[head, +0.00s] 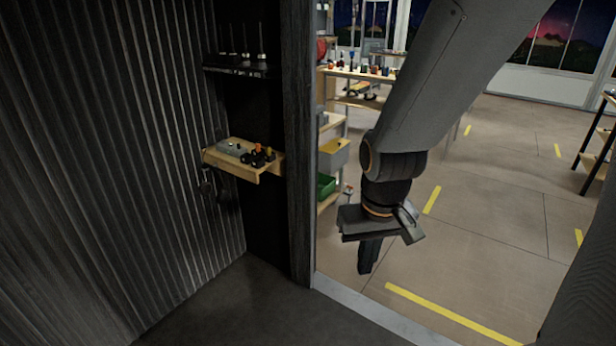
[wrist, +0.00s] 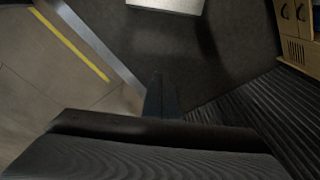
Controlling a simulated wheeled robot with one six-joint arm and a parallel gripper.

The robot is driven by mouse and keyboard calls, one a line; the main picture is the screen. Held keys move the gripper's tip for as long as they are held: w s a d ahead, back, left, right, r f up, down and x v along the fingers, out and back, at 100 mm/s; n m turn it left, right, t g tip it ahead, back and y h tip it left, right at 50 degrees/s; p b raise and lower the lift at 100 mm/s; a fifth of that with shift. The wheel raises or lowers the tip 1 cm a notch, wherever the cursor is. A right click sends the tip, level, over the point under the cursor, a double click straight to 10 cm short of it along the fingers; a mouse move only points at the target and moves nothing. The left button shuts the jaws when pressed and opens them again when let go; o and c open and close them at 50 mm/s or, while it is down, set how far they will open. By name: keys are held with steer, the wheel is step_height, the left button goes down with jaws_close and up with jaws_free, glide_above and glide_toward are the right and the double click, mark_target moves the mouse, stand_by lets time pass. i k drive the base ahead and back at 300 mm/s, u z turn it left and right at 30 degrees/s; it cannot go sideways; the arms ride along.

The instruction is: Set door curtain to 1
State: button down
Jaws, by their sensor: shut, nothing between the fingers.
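A dark ribbed surface (head: 110,150) fills the left of the head view; it looks like a curtain or corrugated wall, and I cannot tell which. A similar ribbed surface (wrist: 265,115) shows at lower right in the wrist view. The doorway beside it stands uncovered, with a dark post (head: 299,150) at its left side. My gripper (head: 368,268) hangs in the doorway, pointing down, shut and empty. It touches nothing that I can see. Its fingers (wrist: 162,85) also show in the wrist view, above the floor near the sill.
A small wooden shelf (head: 240,160) with dark knobs or parts is fixed left of the post. A pale metal sill (head: 365,318) crosses the doorway floor. Beyond are a yellow floor line (head: 450,318), shelving with a green bin (head: 326,187), and open floor.

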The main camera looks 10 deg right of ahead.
mark_target(312, 83)
steer(key=z, duration=0.65)
steer(key=i, duration=0.95)
steer(key=u, duration=1.5)
